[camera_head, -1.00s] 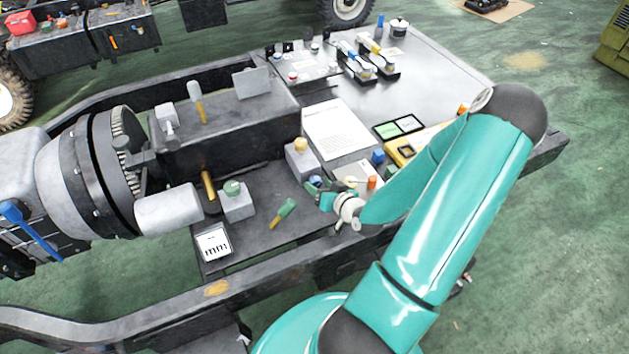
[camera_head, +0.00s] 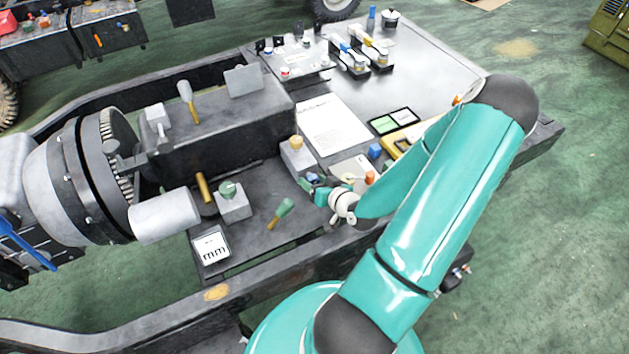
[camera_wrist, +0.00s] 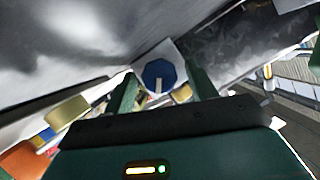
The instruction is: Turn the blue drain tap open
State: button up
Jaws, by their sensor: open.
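The blue tap (camera_wrist: 159,75) shows in the wrist view as a many-sided blue knob with a pale pointer mark, on a light block. It lies between and just beyond the two green fingers of my gripper (camera_wrist: 163,87), which are apart. I cannot tell whether either finger touches the knob.
A block with a green knob (camera_head: 228,189) and a loose green-handled piece (camera_head: 285,207) are left of my gripper. A chassis rail (camera_head: 265,277) runs in front.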

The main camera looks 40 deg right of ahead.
jog(key=c, duration=1)
jog(key=shift+n, duration=0.3)
jog(key=shift+w+a+n+h, duration=0.1)
jog(key=shift+a+n+h, duration=0.1)
jog(key=shift+n+h, duration=0.85)
jog(key=shift+n+g+h, duration=0.5)
jog(key=shift+n+h, duration=0.15)
jog(key=shift+n, duration=0.5)
jog(key=o, duration=1)
